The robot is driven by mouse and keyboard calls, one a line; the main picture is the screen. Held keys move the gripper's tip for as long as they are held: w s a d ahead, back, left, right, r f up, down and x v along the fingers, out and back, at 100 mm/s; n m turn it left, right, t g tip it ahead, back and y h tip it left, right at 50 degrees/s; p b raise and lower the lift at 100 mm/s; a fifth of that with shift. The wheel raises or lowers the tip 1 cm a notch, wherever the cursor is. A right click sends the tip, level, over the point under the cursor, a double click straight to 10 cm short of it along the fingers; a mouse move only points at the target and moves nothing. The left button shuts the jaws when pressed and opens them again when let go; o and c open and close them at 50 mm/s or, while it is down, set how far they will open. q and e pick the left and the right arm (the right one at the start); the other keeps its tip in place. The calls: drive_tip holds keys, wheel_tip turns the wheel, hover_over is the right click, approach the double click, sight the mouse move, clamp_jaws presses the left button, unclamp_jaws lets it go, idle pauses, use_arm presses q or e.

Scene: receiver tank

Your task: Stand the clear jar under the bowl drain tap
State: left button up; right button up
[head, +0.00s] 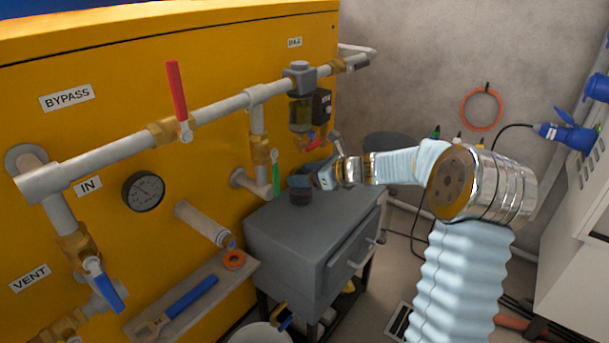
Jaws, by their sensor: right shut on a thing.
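The filter bowl (299,117) hangs under a grey head on the pale pipe, with a drain tap (313,137) with red and blue parts near its foot. A small, dark-looking round jar (300,196) is at the top of the grey cabinet (285,229), roughly below the tap. My right gripper (312,178) reaches in from the right and is shut on the jar. The fingers partly hide its upper part. I cannot tell whether its base touches the cabinet top or whether it is exactly under the outlet. My left gripper is out of view.
A green-handled valve (275,172) is close left of the jar. A red-handled valve (177,101) is on the upper pipe. A ledge with a blue-handled wrench (184,308) is lower left. The cabinet top's front part is clear.

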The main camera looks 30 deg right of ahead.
drive_tip(key=o, duration=1.1)
drive_tip(key=shift+f, duration=0.1)
drive_tip(key=shift+r, duration=0.25)
drive_tip(key=p+v, duration=0.1)
drive_tip(key=v, duration=1.1)
drive_tip(key=shift+d+f, duration=0.1)
drive_tip(key=shift+f, duration=0.1)
